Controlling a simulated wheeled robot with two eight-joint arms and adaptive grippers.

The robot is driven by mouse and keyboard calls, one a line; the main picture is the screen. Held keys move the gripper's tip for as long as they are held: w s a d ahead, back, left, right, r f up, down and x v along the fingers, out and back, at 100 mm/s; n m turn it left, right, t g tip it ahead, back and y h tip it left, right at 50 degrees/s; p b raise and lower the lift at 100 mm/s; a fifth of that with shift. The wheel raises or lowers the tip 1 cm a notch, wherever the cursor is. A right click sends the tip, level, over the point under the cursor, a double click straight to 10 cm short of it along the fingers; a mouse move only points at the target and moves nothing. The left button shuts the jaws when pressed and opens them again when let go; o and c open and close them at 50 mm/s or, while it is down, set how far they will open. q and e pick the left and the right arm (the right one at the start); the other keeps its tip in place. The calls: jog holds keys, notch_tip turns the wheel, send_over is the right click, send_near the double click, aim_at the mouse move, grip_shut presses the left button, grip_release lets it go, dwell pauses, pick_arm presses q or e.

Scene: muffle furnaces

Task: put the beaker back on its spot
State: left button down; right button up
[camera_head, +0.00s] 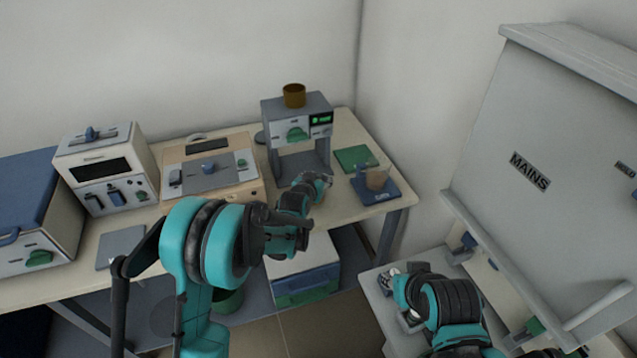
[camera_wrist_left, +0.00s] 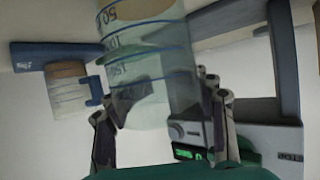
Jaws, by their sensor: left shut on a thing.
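My left gripper (camera_head: 312,185) is shut on a clear glass beaker (camera_wrist_left: 148,70) with blue graduation marks. The left wrist view shows the beaker between the two fingers, cut off by the top edge. In the head view it is small and partly hidden at the gripper, in front of the grey stand-like device. A green mat (camera_head: 353,157) lies bare to its right.
The grey device (camera_head: 285,112) has a green display and a brown pot (camera_head: 294,95) on top. A hotplate-like unit (camera_head: 205,170), a white box (camera_head: 100,160) and a furnace (camera_head: 40,225) stand to the left. A large MAINS cabinet (camera_head: 540,150) fills the right side.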

pick_arm(q)
jog(key=shift+f, duration=0.6)
jog(key=shift+r, duration=0.15)
jog(key=shift+f, duration=0.2)
jog(key=c, duration=0.6)
grip_release()
jog(key=shift+o, duration=0.2)
